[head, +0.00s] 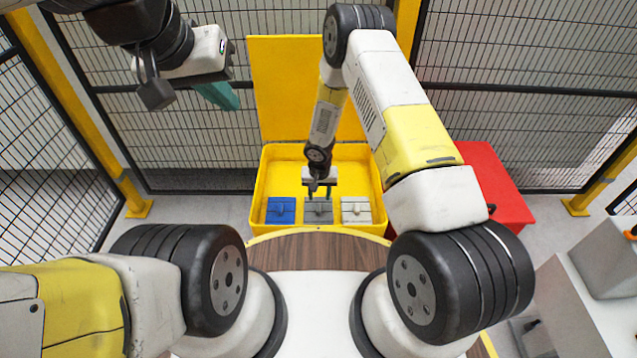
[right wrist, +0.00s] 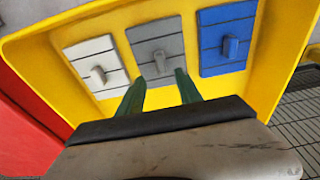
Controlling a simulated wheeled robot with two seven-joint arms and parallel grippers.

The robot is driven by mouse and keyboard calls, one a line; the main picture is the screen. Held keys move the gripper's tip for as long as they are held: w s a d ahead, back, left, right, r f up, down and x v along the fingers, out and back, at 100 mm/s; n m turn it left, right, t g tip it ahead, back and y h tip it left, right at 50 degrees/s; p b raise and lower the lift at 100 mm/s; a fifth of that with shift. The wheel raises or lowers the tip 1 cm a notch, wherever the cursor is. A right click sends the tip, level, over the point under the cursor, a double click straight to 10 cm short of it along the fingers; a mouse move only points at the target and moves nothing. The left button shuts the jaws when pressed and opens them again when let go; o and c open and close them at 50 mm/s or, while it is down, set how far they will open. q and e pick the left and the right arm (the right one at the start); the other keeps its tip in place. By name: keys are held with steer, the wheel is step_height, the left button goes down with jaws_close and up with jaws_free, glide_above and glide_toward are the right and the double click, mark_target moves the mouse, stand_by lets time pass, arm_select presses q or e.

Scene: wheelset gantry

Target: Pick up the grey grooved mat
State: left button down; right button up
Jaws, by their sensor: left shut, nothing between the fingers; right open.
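The grey grooved mat (head: 318,213) lies in the yellow bin, between a blue mat (head: 281,211) and a white mat (head: 356,210). In the right wrist view the grey mat (right wrist: 157,38) shows dark grooves and a small raised grip tab (right wrist: 160,63). My right gripper (head: 320,191) is over the grey mat, its fingers pointing down. In the right wrist view its two green fingers (right wrist: 161,80) are apart on either side of the tab's line, with nothing between them. Whether they touch the mat is unclear. My left gripper (head: 219,96) is shut and empty, raised at the upper left.
The yellow bin (head: 262,188) has raised walls around the mats and a tall yellow panel (head: 280,90) behind. A red box (head: 492,185) stands to its right. Black mesh fencing surrounds the area. A grey-white bench (head: 590,300) is at lower right.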

mark_target(318, 207)
steer(key=f, duration=0.7)
steer(key=shift+w+a, duration=0.2)
steer(key=shift+w, duration=0.15)
jaws_close()
stand_by(1.0)
